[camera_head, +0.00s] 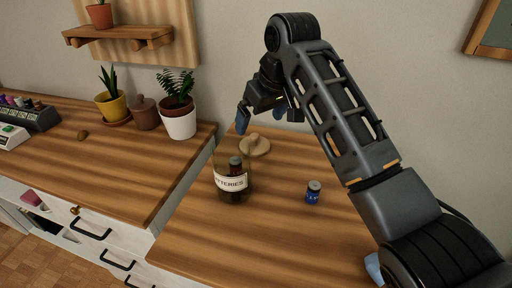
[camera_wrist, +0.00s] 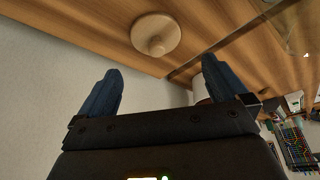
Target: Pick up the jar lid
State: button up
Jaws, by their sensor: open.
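The jar lid (camera_head: 255,145) is a round, light wooden disc with a knob on top. It lies on the desk near the wall, behind the glass batteries jar (camera_head: 231,183). In the wrist view the jar lid (camera_wrist: 156,35) shows whole, knob visible, beyond the fingertips. My gripper (camera_head: 268,116) is above the desk, close to the lid and apart from it. In the wrist view my gripper (camera_wrist: 158,78) has its two blue fingers spread wide with nothing between them.
A small blue battery (camera_head: 313,192) stands right of the jar. Left, a higher wooden desk (camera_head: 110,160) holds a white potted plant (camera_head: 180,122), a brown lidded pot (camera_head: 145,113) and a yellow pot (camera_head: 113,106). The wall is close behind the lid.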

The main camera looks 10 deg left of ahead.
aim_at(257, 137)
jog(key=shift+w+a+f, duration=0.1)
jog(key=shift+w+f, duration=0.2)
jog(key=shift+f, duration=0.35)
jog(key=shift+d+x, duration=0.15)
jog(key=shift+x, duration=1.55)
jog(key=shift+d+x, duration=0.15)
jog(key=shift+x, duration=1.6)
jog(key=shift+s+f, duration=0.1)
jog(key=shift+s, duration=0.05)
jog(key=shift+c, duration=0.5)
jog(key=c, duration=0.8)
